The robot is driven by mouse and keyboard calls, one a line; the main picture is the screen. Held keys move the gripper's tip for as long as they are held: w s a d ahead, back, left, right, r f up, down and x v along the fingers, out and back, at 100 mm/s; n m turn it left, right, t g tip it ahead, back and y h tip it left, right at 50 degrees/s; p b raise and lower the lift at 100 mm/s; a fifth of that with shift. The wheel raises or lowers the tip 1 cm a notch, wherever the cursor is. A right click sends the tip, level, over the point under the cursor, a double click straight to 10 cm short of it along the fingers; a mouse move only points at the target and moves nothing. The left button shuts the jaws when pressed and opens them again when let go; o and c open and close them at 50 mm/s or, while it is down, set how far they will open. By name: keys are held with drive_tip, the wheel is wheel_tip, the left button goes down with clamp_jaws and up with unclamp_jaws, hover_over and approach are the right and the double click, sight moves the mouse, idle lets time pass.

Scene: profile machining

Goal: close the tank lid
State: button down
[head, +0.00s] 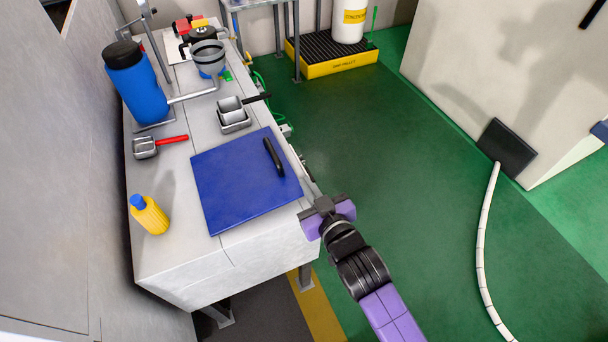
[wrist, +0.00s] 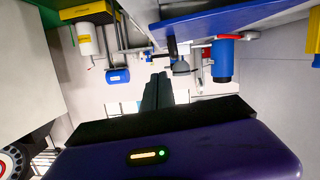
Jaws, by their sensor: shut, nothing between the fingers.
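The tank lid (head: 235,185) is a flat blue square panel with a black bar handle (head: 274,157) near its right edge. It lies over the top of the grey bench-like tank; I cannot tell whether a gap is left under it. In the wrist view, which looks upside down, the blue lid (wrist: 230,17) shows along the top. My gripper (head: 318,216) is just off the lid's front right corner, beside the bench edge.
On the bench (head: 180,262) stand a yellow bottle (head: 150,216), a red-handled tool (head: 158,145), metal cups (head: 233,112) and a blue container (head: 138,85). A yellow-edged pallet (head: 330,62) stands behind. A white hose (head: 485,255) lies right. The green floor between is clear.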

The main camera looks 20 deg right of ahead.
hover_over(298, 184)
drive_tip(key=shift+w+f+p, duration=0.1)
drive_tip(key=shift+f+p, duration=0.3)
drive_tip(key=shift+f, duration=0.3)
wheel_tip(298, 184, down, 3)
drive_tip(key=shift+r, duration=0.15)
drive_tip(key=shift+d+f, duration=0.15)
drive_tip(key=shift+f, duration=0.6)
